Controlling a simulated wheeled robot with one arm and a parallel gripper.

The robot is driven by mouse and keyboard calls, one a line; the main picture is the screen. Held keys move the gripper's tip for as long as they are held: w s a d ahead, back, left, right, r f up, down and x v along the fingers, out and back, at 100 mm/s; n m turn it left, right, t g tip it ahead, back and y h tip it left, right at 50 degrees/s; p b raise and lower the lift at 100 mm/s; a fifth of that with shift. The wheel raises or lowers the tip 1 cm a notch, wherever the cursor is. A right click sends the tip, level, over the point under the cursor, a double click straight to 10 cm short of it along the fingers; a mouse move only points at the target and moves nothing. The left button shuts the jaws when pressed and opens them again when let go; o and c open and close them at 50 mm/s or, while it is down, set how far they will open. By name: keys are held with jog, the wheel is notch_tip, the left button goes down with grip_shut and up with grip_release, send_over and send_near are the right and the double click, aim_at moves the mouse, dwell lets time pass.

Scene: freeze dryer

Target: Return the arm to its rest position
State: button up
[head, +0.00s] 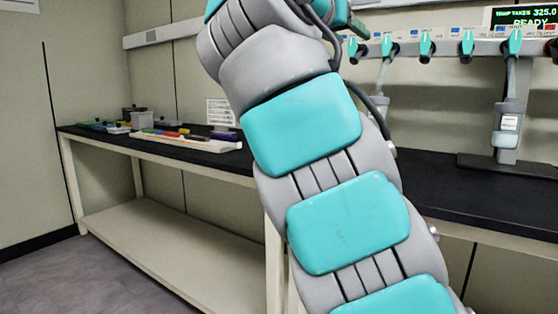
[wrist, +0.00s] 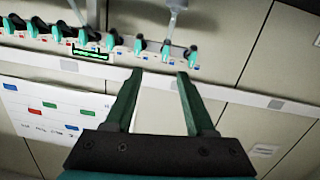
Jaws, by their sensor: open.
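My gripper (wrist: 160,88) shows in the wrist view with its two dark green fingers spread apart and nothing between them. Beyond the fingertips are a pale wall rail and the freeze dryer's row of teal valves (wrist: 140,44). In the head view my arm, grey with teal pads, rises through the middle of the picture and leaves at the top. My gripper is not visible there. The same valve row (head: 467,45) runs along the upper right, and a vessel (head: 507,122) hangs below one valve.
A black-topped bench (head: 220,160) runs along the wall, with a white tray (head: 185,140) of coloured items at its left. A display (head: 525,17) reads READY. My arm hides part of the bench. The floor (head: 100,280) at the lower left is clear.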

jog(key=s+d+f+n+g+y, duration=0.1)
jog(key=s+d+f+g, duration=0.25)
jog(key=f, duration=0.65)
jog(key=s+d+f+n+g+y, duration=0.1)
jog(key=s+d+f+g+y, duration=0.15)
jog(key=d+f, duration=0.45)
jog(key=s+d+f+n+g+y, duration=0.1)
jog(key=s+d+f+g, duration=0.15)
jog(key=f, duration=0.95)
jog(key=s+a+f+n+g+y, duration=0.1)
jog(key=s+a+f+g+y, duration=0.1)
jog(key=s+f, duration=0.8)
jog(key=s+a+f+n+g+y, duration=0.1)
jog(key=s+a+f, duration=0.4)
jog(key=s+f, duration=0.5)
jog(key=s+a+f+n+g+y, duration=0.1)
jog(key=s+a+f+g+y, duration=0.1)
jog(key=s+f, duration=0.8)
jog(key=shift+a+f+g+y, duration=0.35)
jog(key=shift+a+f+g, duration=0.3)
jog(key=shift+a+g, duration=0.25)
jog(key=shift+s, duration=0.1)
